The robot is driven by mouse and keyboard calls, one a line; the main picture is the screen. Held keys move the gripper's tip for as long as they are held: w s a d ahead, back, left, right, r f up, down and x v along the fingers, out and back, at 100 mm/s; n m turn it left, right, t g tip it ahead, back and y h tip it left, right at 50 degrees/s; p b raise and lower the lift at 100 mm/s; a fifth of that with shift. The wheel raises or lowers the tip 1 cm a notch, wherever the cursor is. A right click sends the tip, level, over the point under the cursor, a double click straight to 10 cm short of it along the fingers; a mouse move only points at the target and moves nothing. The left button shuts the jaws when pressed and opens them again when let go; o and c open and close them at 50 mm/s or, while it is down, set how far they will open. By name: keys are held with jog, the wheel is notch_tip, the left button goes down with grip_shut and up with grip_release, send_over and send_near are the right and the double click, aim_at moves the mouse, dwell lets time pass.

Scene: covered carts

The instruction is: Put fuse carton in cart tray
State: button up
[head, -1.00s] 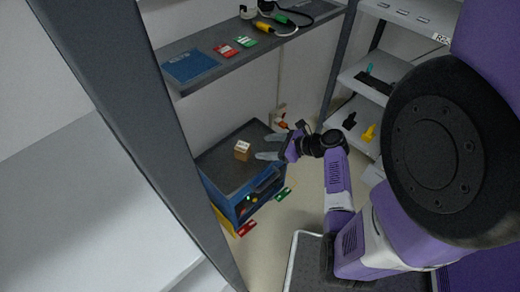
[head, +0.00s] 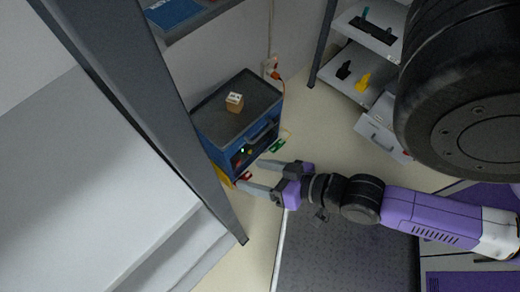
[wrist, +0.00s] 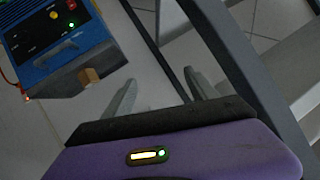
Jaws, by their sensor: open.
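The fuse carton (head: 235,104), a small brown box with a whitish top, stands on the dark, rimmed top (head: 213,121) of a blue cart (head: 231,152). My gripper (head: 252,175) is open and empty. It is apart from the carton, below the cart's near side in the head view. In the wrist view its fingers (wrist: 160,82) point past the cart with floor between them. I cannot tell which part counts as the cart tray.
A grey shelf post (head: 140,110) and a broad pale surface (head: 95,190) stand left of the cart. White shelves (head: 360,60) with black and yellow items are at the upper right. Floor right of the cart is clear.

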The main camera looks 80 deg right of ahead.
jog(key=s+a+r+n+t+y, duration=0.1)
jog(key=a+r+n+t+y, duration=0.1)
jog(key=a+r+n, duration=0.3)
notch_tip(320, 180, up, 5)
jog(key=shift+s+a+f+n+y, duration=0.15)
jog(key=shift+s+n+y, duration=0.2)
jog(key=shift+n, duration=0.65)
notch_tip(320, 180, up, 10)
jog(key=p, duration=0.9)
jog(key=shift+p, duration=0.4)
jog(key=shift+f, duration=0.15)
